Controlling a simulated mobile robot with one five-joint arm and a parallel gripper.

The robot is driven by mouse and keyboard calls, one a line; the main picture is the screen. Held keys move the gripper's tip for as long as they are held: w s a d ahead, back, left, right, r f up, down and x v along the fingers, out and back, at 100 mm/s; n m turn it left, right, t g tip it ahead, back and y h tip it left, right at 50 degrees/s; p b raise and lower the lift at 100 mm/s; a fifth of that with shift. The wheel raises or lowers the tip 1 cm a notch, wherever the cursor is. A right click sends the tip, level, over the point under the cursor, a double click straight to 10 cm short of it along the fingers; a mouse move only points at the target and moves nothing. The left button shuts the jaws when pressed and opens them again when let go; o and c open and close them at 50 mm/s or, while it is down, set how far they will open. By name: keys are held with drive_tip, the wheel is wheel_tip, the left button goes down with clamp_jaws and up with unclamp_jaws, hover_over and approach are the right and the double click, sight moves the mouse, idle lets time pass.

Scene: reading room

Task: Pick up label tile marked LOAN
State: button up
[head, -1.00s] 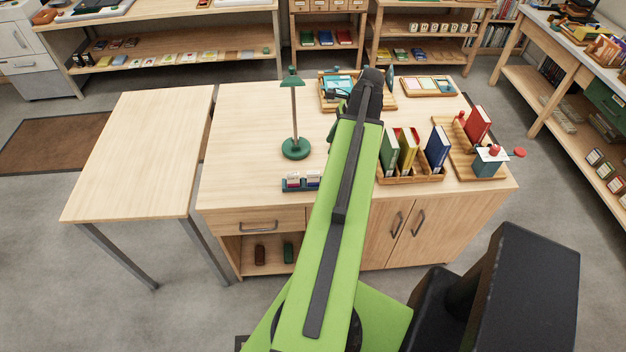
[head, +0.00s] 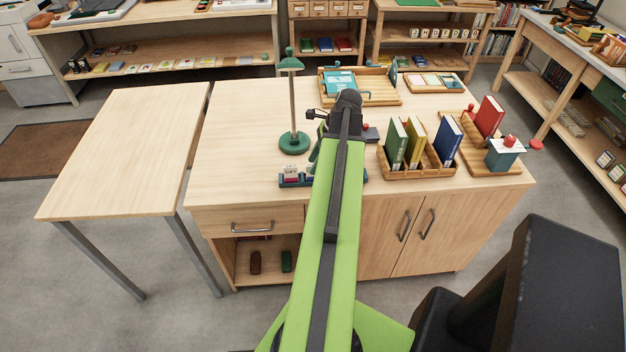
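No lettering that reads LOAN can be made out. A small dark teal holder (head: 291,181) with pale, red-marked label tiles (head: 291,172) stands near the front edge of the desk (head: 240,150). My arm covers its right part. A tray of pale coloured tiles (head: 432,82) lies at the back right of the desk. My arm reaches over the desk and bends down just behind the holder. A green end part of my arm (head: 315,152) shows close to the holder. My gripper's fingertips cannot be made out behind the arm; whether they are open or shut is hidden.
The left side table (head: 125,150) is bare.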

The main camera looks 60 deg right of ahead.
drive_tip(key=shift+b+x, duration=0.5)
drive_tip(key=shift+x, duration=0.7)
drive_tip(key=shift+s+r, duration=0.1)
clamp_jaws()
drive_tip(key=shift+r, duration=0.1)
wheel_tip(320, 180, up, 10)
drive_tip(key=p, duration=1)
drive_tip(key=shift+p, duration=0.3)
